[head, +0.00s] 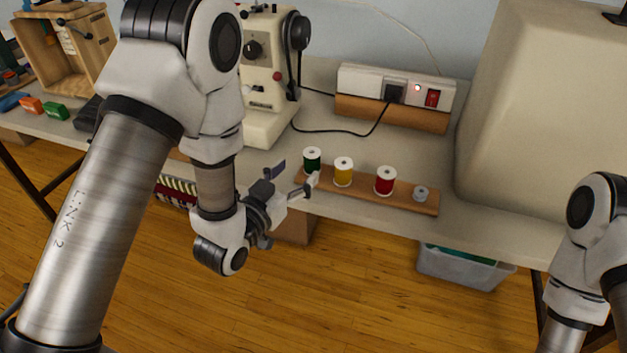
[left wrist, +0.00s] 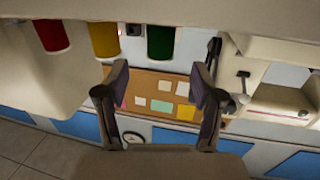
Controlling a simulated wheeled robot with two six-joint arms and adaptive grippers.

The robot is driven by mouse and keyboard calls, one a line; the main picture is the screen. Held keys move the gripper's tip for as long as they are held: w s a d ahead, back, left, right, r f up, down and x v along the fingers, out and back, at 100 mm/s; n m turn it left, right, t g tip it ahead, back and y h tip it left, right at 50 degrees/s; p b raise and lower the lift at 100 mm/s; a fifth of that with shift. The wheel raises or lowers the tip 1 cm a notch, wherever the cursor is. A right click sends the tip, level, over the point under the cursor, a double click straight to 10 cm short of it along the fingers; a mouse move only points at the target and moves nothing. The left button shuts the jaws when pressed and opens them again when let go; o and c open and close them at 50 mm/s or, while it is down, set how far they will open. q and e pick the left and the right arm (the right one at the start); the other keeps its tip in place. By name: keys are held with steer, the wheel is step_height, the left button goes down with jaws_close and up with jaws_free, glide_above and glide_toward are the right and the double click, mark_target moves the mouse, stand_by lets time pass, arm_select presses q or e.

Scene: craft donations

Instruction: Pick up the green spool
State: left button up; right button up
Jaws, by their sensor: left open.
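The green spool (head: 312,158) stands upright at the left end of a wooden rack (head: 405,203) near the table's front edge. My left gripper (head: 294,177) is open and empty, just in front of and left of the green spool. One finger overlaps the rack's left end in the head view; I cannot tell whether it touches. In the left wrist view, which looks upside down, the green spool (left wrist: 160,43) shows at the top, beyond the gap between the open fingers (left wrist: 161,88). My right gripper is out of view.
A yellow spool (head: 343,172), a red spool (head: 385,181) and a small grey bobbin (head: 421,194) stand to the right on the rack. A sewing machine (head: 262,80) and a power strip (head: 405,88) are behind. A large beige box-like object (head: 550,110) fills the right.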

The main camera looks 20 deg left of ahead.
mark_target(307, 164)
arm_select(q)
steer(key=x, duration=0.4)
steer(key=f+x, duration=0.1)
steer(key=x, duration=0.2)
steer(key=c, duration=1.1)
